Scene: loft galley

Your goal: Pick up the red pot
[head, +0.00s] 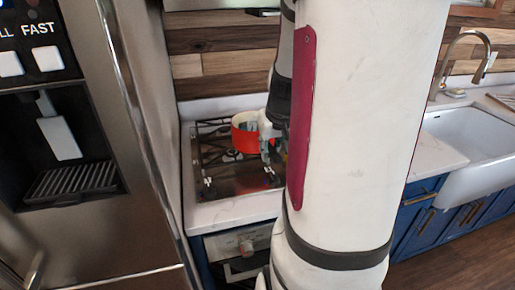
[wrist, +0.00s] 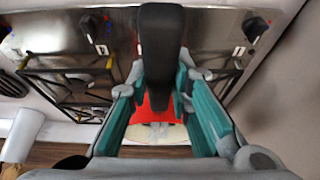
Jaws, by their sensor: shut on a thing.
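The red pot (head: 243,140) is at the stove in the head view, with a pale inside and its right side hidden behind my arm. In the wrist view, its red body (wrist: 153,112) shows between my fingers, and its black handle (wrist: 162,45) runs up toward the camera. My gripper (wrist: 160,84) has its teal-lined fingers on either side of the handle and is shut on it. In the head view, my gripper (head: 268,132) is at the pot's right side, partly hidden by my arm. I cannot tell whether the pot touches the grate.
The stove (head: 235,178) has dark grates and front knobs, set in a white counter (head: 215,213). A steel fridge (head: 130,200) stands close on the left. A white sink (head: 465,145) and tap (head: 445,65) are on the right. A wooden plank wall is behind.

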